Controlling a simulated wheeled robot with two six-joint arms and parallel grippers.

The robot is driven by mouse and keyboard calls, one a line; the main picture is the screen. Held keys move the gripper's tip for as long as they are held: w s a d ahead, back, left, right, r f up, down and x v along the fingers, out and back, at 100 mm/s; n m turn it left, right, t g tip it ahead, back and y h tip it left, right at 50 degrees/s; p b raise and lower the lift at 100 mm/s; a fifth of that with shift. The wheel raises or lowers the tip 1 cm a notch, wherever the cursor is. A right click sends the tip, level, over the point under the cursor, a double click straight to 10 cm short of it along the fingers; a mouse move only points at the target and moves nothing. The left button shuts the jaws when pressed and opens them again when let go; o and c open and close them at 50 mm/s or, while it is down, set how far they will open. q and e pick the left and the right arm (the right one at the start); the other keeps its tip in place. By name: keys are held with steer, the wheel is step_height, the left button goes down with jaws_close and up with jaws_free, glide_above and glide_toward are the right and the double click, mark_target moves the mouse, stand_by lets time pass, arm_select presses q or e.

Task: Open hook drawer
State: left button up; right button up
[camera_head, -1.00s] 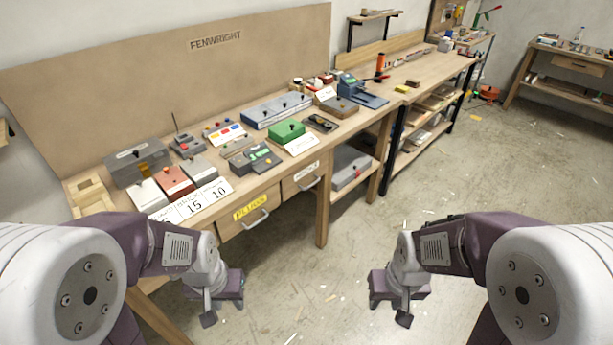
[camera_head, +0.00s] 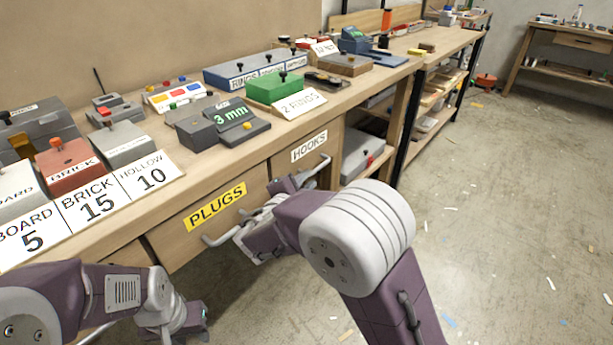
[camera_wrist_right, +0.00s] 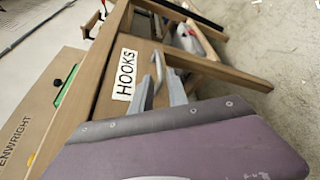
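The hook drawer (camera_head: 288,165) is under the bench top, its front bearing a white HOOKS label (camera_head: 309,146). It looks shut. Its grey bar handle (camera_head: 321,169) is partly behind my right gripper (camera_head: 303,181). In the right wrist view, the HOOKS label (camera_wrist_right: 125,75) shows beside the handle (camera_wrist_right: 159,68). The two fingers of my right gripper (camera_wrist_right: 157,92) stand apart, with the handle's bar between them; contact is not clear. My left gripper (camera_head: 195,322) hangs low at the lower left, away from the drawers, and its fingers are not clear.
The PLUGS drawer (camera_head: 190,225), with its own bar handle (camera_head: 226,231), is just left. The bench top (camera_head: 225,160) holds several boxes and number cards. An open shelf with a grey case (camera_head: 362,158) is right of the hook drawer. The floor at right is mostly clear.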

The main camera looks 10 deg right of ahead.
mark_target(317, 170)
steer(key=b+x, duration=0.2)
steer(key=x, duration=0.6)
steer(key=shift+w+d, duration=0.2)
steer(key=shift+d, duration=0.25)
steer(key=shift+r, duration=0.1)
jaws_close()
stand_by(0.8)
